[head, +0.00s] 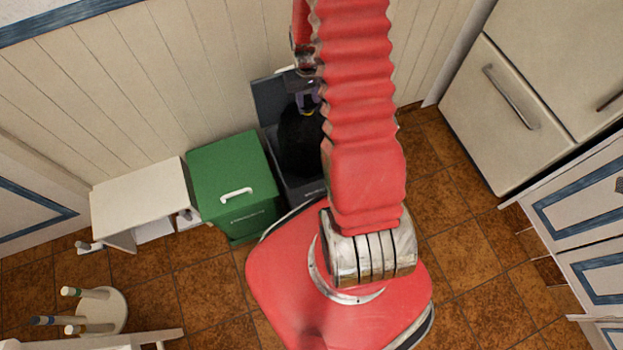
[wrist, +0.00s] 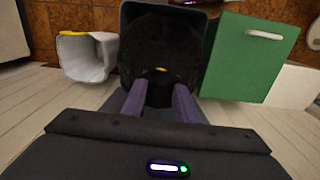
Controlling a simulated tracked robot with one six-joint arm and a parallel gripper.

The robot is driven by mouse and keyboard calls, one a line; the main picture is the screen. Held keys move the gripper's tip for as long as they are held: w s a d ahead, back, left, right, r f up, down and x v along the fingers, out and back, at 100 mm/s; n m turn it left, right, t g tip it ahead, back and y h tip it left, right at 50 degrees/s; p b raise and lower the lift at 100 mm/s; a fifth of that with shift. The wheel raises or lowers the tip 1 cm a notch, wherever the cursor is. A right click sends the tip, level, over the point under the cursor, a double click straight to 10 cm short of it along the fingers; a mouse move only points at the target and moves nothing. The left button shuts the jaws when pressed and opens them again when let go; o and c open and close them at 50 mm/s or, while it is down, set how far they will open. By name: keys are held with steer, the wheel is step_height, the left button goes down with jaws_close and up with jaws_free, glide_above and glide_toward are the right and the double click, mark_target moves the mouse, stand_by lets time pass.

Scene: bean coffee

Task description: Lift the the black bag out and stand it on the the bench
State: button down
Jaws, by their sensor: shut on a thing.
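The black bag (head: 298,145) sits inside a dark grey bin (head: 312,190) against the panelled wall, partly hidden by my arm in the head view. In the wrist view the black bag (wrist: 158,45) fills the bin's mouth and has a small yellow patch on top. My gripper (head: 308,100) reaches over the back of the bin. In the wrist view its two purple fingers (wrist: 160,92) are shut on the black bag. The low white bench (head: 140,190) stands to the left in the head view, with its top clear.
A closed green bin (head: 232,175) with a white handle stands between the dark bin and the bench. It also shows in the wrist view (wrist: 243,60). A white bin (wrist: 88,55) with a yellow edge is on the other side. An upturned stool (head: 97,310) lies at the lower left.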

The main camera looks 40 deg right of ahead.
step_height(320, 180, up, 12)
steer(key=shift+r, duration=0.2)
stand_by(1.9)
stand_by(0.4)
steer(key=shift+w+a, duration=0.1)
